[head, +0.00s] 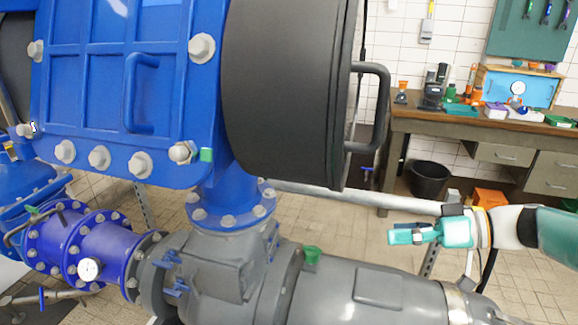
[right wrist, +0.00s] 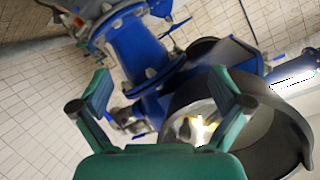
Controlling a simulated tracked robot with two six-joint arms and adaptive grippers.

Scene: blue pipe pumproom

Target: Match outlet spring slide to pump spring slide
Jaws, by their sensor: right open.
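I cannot make out for certain which parts are the outlet spring slide and the pump spring slide. A green cap-like piece (head: 312,255) stands on top of the grey pipe (head: 385,288). My right gripper (head: 393,237) is teal, open and empty, pointing left above the grey pipe and well right of both green pieces. In the right wrist view its two fingers (right wrist: 160,95) are spread, with blue pipework (right wrist: 145,60) beyond. My left gripper is not in view.
A large dark round cover (head: 285,90) with a handle (head: 378,105) bulges out at the centre. A workbench (head: 450,125) with tools, a black bucket (head: 429,180) and an orange box (head: 488,199) stand at the right back. A blue flanged pipe (head: 105,245) with a gauge (head: 89,269) is lower left.

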